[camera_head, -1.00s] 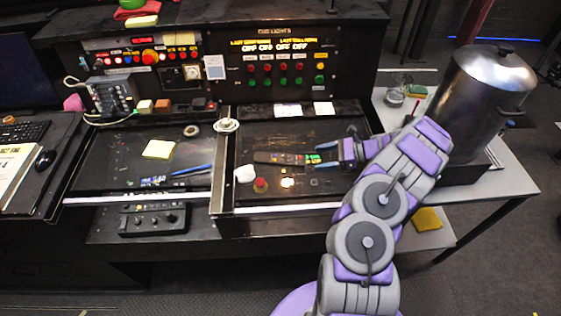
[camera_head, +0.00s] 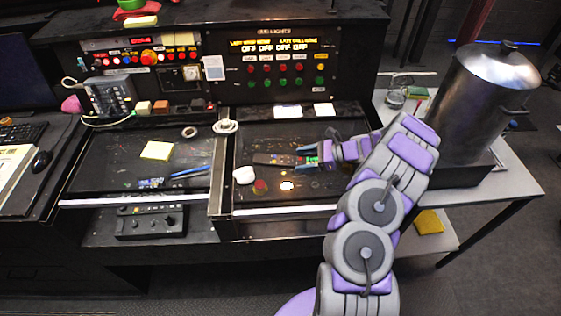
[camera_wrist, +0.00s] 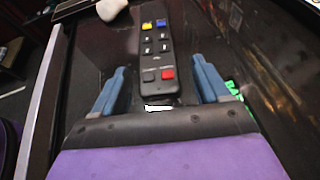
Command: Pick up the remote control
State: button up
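The remote control (camera_head: 275,159) is a long dark bar lying on the black desk surface. In the wrist view the remote (camera_wrist: 157,50) shows blue, yellow, grey and red buttons, and its near end lies between my gripper's fingers. My gripper (camera_head: 306,158) is open, with one blue finger on each side of the remote's near end. In the wrist view my gripper (camera_wrist: 160,88) shows a gap between each finger and the remote.
A white object (camera_head: 244,175) and a red button (camera_head: 260,186) sit left of the remote. A large metal pot (camera_head: 487,100) stands on the side table at right. A control panel (camera_head: 285,65) rises behind the desk. A yellow note (camera_head: 156,150) lies on the left desk section.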

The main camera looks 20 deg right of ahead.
jog(key=shift+a, duration=0.1)
jog(key=c, duration=1)
